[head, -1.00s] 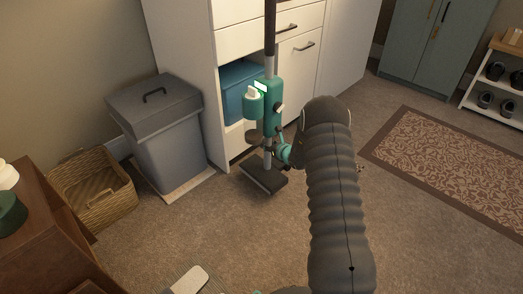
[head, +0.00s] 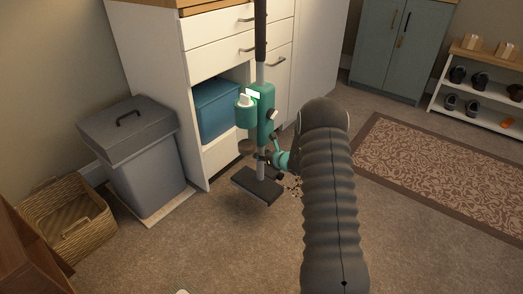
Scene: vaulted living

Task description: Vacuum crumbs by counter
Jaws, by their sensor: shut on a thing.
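A teal and grey stick vacuum (head: 263,110) stands upright in front of the white counter (head: 226,43), with its dark flat floor head (head: 257,186) low over or on the carpet; I cannot tell if it touches. My gripper (head: 268,157) is shut on the vacuum's tube below the teal body; my dark arm hides part of the view to its right. Small crumbs (head: 294,188) lie on the carpet just right of the floor head, partly hidden by my arm.
A grey lidded bin (head: 148,160) stands on a pale mat at left, beside a wicker basket (head: 72,222). A teal box (head: 217,107) sits in the counter's open bay. A patterned rug (head: 440,165), cabinet (head: 402,45) and shoe rack (head: 478,112) are at right. Carpet in front is open.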

